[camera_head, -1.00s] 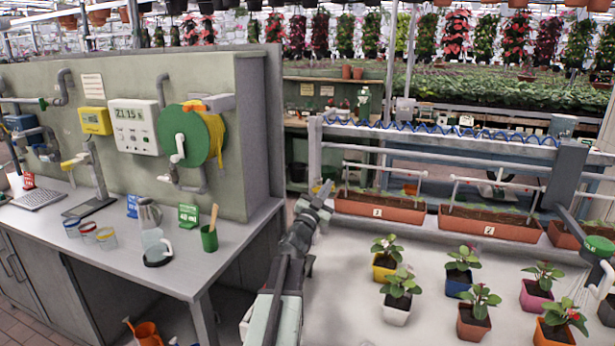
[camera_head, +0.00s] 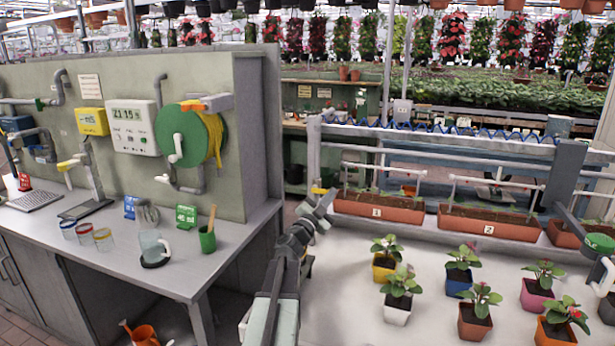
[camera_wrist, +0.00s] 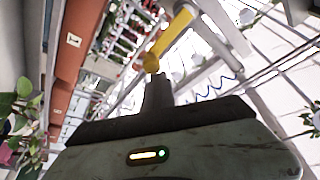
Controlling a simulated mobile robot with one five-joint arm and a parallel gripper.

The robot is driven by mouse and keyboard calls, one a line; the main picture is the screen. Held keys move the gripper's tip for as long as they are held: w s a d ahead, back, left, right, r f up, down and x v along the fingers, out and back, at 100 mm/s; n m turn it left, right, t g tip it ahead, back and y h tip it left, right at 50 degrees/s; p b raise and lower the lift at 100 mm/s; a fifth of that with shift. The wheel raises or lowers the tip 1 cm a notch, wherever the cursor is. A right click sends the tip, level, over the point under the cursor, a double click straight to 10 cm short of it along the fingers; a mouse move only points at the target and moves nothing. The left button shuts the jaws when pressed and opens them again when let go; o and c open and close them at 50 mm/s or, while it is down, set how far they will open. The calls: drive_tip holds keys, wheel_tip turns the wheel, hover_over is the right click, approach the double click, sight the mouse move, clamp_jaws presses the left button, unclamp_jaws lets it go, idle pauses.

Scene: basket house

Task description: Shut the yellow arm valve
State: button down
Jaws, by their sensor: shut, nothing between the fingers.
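The yellow arm valve (camera_wrist: 168,40) shows in the wrist view as a yellow lever with a rounded end, slanting up to the right beside a white pipe. In the head view its small yellow part (camera_head: 319,190) shows by the grey post left of the planters. My gripper (camera_wrist: 156,77) is shut and empty. Its tips are right at the lever's rounded lower end; I cannot tell whether they touch it. In the head view my gripper (camera_head: 328,201) is just right of and below the yellow part, at the left planter's end.
Planter boxes (camera_head: 378,208) hang along the rail to the right. Several potted plants (camera_head: 397,293) stand on the white bench. A workbench (camera_head: 180,262) with glasses and a jug is at left. A green hose reel (camera_head: 185,137) is on the wall.

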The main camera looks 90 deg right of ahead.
drive_tip(key=shift+s+f, duration=0.35)
drive_tip(key=shift+s, duration=0.05)
drive_tip(key=shift+w, duration=0.1)
drive_tip(key=shift+a+r, duration=0.1)
drive_tip(key=w+a, duration=0.2)
drive_tip(key=a, duration=0.7)
drive_tip(key=shift+w, duration=0.15)
